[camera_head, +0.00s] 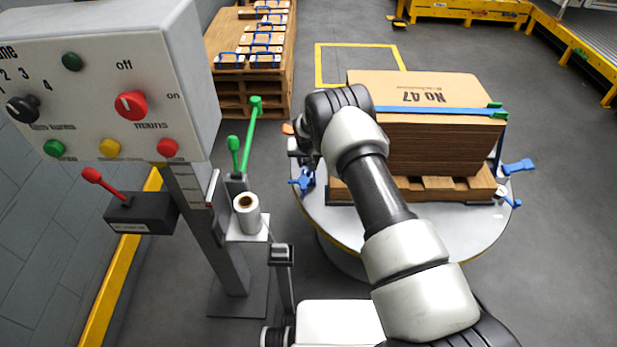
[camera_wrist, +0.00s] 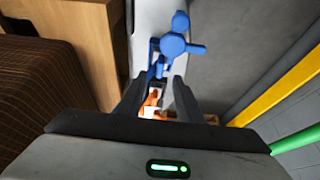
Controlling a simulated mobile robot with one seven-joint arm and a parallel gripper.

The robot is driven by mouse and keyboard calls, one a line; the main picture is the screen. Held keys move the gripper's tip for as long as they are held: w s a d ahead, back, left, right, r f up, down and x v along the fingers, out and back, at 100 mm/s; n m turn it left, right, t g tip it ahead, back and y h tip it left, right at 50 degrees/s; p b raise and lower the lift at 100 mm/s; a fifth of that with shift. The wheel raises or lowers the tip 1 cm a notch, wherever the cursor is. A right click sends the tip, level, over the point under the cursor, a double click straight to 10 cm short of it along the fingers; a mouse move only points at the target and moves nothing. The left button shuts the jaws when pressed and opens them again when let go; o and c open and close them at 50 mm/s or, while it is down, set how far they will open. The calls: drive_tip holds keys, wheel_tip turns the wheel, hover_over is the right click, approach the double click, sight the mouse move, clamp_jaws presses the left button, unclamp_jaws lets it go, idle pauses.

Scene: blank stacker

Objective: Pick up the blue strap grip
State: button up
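A blue strap grip (camera_wrist: 174,45) with a rounded knob and short arms shows just beyond my fingertips in the wrist view. In the head view a blue grip (camera_head: 302,180) hangs at the left edge of the round table, beside the pallet. My gripper (camera_wrist: 160,82) is open, with its two dark fingers apart on either side of a lower blue piece. I cannot tell whether they touch it. In the head view my own arm hides most of the gripper. Other blue handles (camera_head: 518,166) sit at the right side of the load.
A strapped carton stack (camera_head: 440,135) on a wooden pallet stands on the round table (camera_head: 455,240). A control box (camera_head: 100,85) and a post with a green lever (camera_head: 253,125) stand at left. An orange piece (camera_wrist: 151,103) shows between my fingers. Floor is clear at right.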

sight(309, 174)
drive_tip(key=b+x, duration=0.1)
drive_tip(key=x, duration=0.4)
drive_tip(key=shift+f+b, duration=0.2)
drive_tip(key=shift+b, duration=0.2)
drive_tip(key=shift+r, duration=0.1)
clamp_jaws()
